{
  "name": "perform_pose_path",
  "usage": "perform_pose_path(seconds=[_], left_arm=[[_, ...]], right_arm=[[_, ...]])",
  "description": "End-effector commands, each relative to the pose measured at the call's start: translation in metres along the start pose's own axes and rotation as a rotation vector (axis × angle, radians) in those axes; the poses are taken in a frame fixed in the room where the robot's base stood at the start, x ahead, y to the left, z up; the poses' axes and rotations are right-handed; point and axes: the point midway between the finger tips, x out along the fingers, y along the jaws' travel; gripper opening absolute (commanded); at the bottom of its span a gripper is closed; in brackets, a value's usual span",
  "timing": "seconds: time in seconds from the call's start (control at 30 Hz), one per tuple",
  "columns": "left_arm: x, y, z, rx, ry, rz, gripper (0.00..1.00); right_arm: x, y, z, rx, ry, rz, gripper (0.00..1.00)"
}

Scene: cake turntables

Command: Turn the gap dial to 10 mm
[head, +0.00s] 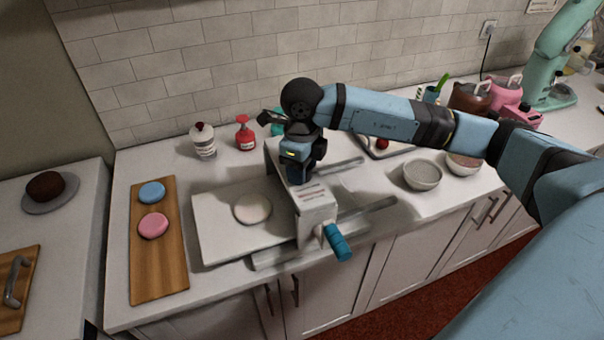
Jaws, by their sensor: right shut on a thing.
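The dough sheeter (316,203) is a pale box-shaped machine across the white counter, with a blue crank handle (337,243) at its front end. A pale round of dough (252,208) lies on its white left board (215,227). My right gripper (297,176) points down onto the top of the machine, behind the printed label. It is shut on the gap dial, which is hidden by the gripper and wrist. The dial's setting cannot be read. My left gripper is not in view.
A wooden board (160,269) with blue and pink rounds stands at left. A white jar (203,141) and red bottle (245,134) stand by the wall. Bowls (422,175) and a mint stand mixer (556,52) are at right. My right arm spans the counter's right side.

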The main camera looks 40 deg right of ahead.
Motion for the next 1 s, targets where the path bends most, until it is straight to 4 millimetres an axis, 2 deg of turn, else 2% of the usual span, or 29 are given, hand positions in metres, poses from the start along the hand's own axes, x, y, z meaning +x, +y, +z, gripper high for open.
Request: perform_pose_path(seconds=[0.23,0.63,0.67,0.7,0.77,1.0], left_arm=[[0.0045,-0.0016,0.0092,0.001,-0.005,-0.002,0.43],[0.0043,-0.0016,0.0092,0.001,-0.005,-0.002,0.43],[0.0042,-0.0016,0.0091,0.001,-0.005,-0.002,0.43],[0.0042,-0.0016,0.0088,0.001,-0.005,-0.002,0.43],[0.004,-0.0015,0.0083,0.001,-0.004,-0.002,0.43],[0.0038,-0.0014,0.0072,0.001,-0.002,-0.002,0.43]], right_arm=[[-0.0006,-0.0004,0.0005,-0.05,-0.003,-0.002,0.22],[-0.0013,-0.0005,0.0004,-0.055,-0.002,-0.001,0.22],[-0.0013,-0.0005,0.0004,-0.055,-0.002,-0.001,0.51],[-0.0013,-0.0005,0.0004,-0.055,-0.002,-0.001,0.6],[-0.0011,-0.0004,0.0003,-0.055,-0.002,-0.001,0.72],[-0.0007,-0.0002,0.0001,-0.055,-0.001,-0.001,0.72]])
